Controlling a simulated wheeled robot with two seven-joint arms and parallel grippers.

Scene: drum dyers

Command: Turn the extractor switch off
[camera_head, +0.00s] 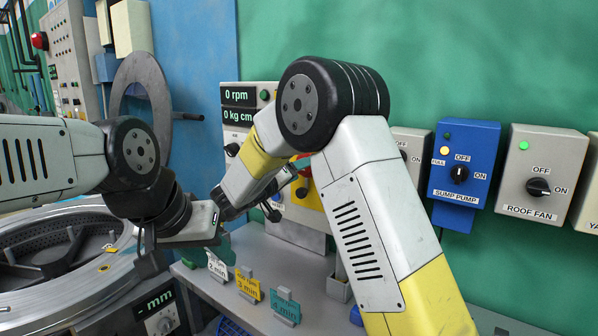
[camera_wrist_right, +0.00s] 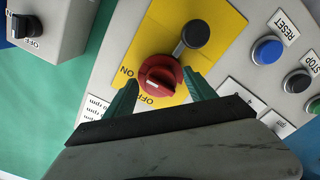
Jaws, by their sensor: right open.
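In the right wrist view, a red rotary knob (camera_wrist_right: 160,72) sits on a yellow plate (camera_wrist_right: 160,30) marked ON and OFF; I take it for the extractor switch. My right gripper (camera_wrist_right: 161,79) is open, with one green finger on each side of the knob. I cannot tell whether they touch it. In the head view, the knob (camera_head: 304,168) is mostly hidden behind my right arm, and the right fingers are hard to make out. My left gripper (camera_head: 223,247) is at the left, above the grey ledge; whether it is open is unclear.
A black lever knob (camera_wrist_right: 195,34) is close beside the red knob. Sump pump (camera_head: 463,163) and roof fan (camera_head: 540,172) boxes are on the green wall. Coloured tags (camera_head: 248,285) stand on the ledge (camera_head: 262,317) by the drum (camera_head: 62,285).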

